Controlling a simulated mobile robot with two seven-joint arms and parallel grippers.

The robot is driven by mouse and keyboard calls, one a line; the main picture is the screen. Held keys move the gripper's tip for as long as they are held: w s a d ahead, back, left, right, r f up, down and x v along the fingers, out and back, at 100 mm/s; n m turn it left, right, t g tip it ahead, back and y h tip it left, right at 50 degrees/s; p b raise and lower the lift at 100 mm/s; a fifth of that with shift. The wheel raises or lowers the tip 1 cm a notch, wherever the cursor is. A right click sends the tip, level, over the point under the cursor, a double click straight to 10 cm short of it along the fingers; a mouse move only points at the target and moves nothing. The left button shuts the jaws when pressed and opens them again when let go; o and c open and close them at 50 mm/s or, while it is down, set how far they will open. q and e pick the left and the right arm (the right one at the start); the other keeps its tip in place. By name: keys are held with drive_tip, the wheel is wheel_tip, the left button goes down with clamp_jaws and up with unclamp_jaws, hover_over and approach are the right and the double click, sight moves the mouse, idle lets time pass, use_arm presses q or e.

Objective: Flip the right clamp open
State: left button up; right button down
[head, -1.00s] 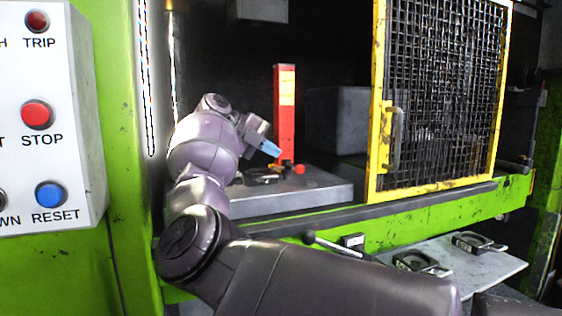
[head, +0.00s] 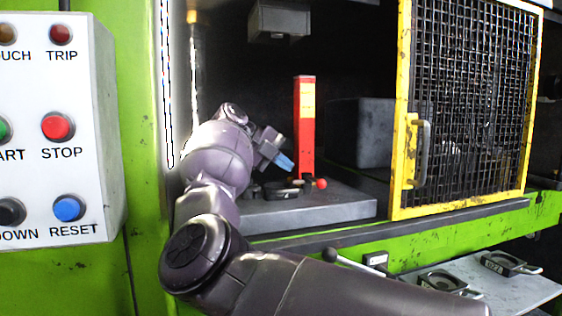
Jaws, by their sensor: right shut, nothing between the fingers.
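A clamp with a red ball knob (head: 321,183) sits low on the grey press bed (head: 340,208), at the foot of an upright red post (head: 305,130). The rest of this clamp is small and dark, so I cannot tell its exact position. A dark die-like piece (head: 278,192) lies on the bed left of the knob. My right gripper (head: 286,163) has blue fingertips, is shut and empty, and hangs above the dark piece, left of the knob and apart from it. My right arm hides the left part of the bed. My left gripper is out of view.
The yellow mesh guard (head: 465,110) stands at the right of the opening. A button panel (head: 60,130) is at the left. A black ram block (head: 280,18) hangs above. A lever with a black knob (head: 330,254) and a shelf (head: 515,290) holding dark tools lie below.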

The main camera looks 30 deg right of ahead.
sight(308, 181)
drive_tip(key=x, duration=0.6)
drive_tip(key=shift+d+f, duration=0.2)
drive_tip(key=shift+d, duration=0.1)
